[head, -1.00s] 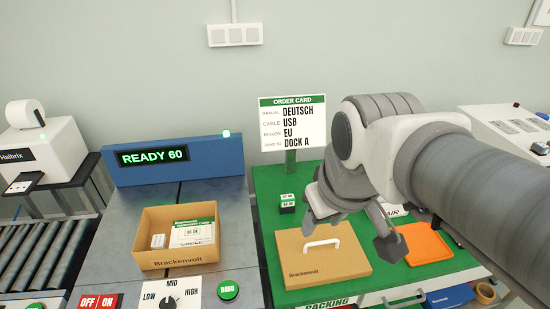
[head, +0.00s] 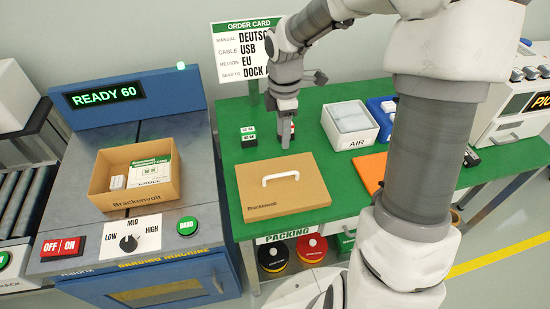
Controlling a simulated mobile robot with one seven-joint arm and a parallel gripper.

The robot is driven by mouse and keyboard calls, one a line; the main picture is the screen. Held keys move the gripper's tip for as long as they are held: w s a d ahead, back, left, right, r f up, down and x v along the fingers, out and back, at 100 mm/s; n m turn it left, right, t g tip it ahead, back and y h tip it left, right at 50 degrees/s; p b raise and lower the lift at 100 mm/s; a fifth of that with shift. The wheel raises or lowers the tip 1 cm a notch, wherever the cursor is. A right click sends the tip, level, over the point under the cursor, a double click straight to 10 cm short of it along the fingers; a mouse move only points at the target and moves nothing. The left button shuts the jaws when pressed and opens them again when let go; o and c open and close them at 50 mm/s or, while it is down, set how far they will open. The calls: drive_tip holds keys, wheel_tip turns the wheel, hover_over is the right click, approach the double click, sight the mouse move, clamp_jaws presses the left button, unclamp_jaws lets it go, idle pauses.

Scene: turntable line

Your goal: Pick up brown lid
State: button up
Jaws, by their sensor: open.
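The brown lid (head: 256,192) lies flat on the green packing table, with a white handle (head: 281,177) on its top and "Brackenvolt" printed near its front edge. My gripper (head: 286,140) points down just behind the lid's back edge, in the picture above the handle, and holds nothing that I can see. Its fingers are seen edge-on, so the gap between them is hard to make out. A small dark and red thing behind the fingers is mostly hidden.
An open brown box (head: 134,199) with a card and a small white item stands on the banding machine (head: 205,168). A white AIR bin (head: 350,127) and an orange mat (head: 371,170) lie to the right.

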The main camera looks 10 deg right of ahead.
sight(281, 176)
wheel_tip(281, 176, down, 13)
drive_tip(key=b, duration=0.2)
drive_tip(key=shift+w+r+b, duration=0.1)
drive_tip(key=shift+r+b, duration=0.05)
drive_tip(key=shift+b, duration=0.15)
wheel_tip(281, 176, down, 5)
drive_tip(key=shift+a+f+b, duration=0.1)
drive_tip(key=shift+b, duration=0.55)
clamp_jaws()
